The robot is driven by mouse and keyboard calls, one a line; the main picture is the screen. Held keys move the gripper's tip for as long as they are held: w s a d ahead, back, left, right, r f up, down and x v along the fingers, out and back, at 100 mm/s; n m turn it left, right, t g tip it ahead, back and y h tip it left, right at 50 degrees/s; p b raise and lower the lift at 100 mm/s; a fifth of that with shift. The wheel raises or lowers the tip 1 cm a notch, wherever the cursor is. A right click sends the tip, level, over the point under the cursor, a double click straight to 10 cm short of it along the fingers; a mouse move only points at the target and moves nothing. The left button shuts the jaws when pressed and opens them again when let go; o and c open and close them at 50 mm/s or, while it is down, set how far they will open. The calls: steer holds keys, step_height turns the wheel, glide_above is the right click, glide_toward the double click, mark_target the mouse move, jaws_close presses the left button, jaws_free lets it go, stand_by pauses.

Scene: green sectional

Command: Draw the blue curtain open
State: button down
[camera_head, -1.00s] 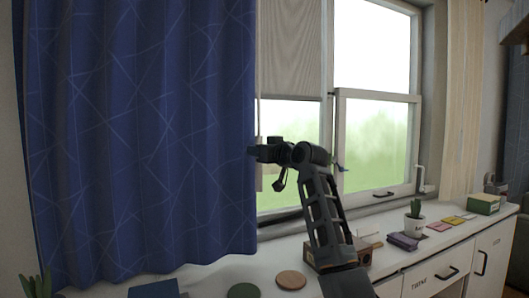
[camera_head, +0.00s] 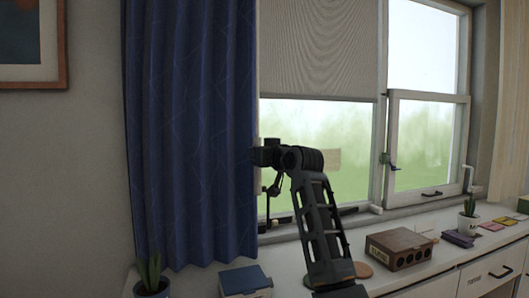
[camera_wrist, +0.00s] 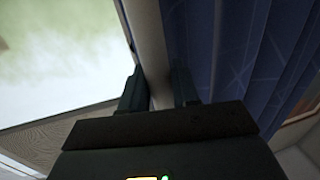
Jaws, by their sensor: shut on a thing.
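The blue curtain (camera_head: 190,130), patterned with thin pale lines, hangs in bunched vertical folds at the left of the window in the head view. My gripper (camera_head: 256,156) is at the curtain's right edge, about midway up the window. In the wrist view the curtain (camera_wrist: 235,60) fills the right side. There the two dark fingers of my gripper (camera_wrist: 160,88) are shut on the curtain's edge, which runs up between them as a greyish strip. The fingertips are hard to make out in the head view.
The window (camera_head: 426,145) with a half-lowered blind (camera_head: 318,50) is right of the curtain. A white counter (camera_head: 300,285) below holds a potted plant (camera_head: 151,275), a blue book (camera_head: 245,281) and a brown box (camera_head: 399,249). A framed picture (camera_head: 62,45) hangs on the left wall.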

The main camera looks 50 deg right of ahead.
steer(key=shift+w+a, duration=0.2)
steer(key=shift+a, duration=0.1)
steer(key=c, duration=1)
jaws_free()
steer(key=b+v, duration=0.1)
steer(key=v, duration=0.6)
steer(key=shift+s+a+b, duration=0.15)
steer(key=shift+s+b, duration=0.15)
steer(key=shift+s, duration=0.05)
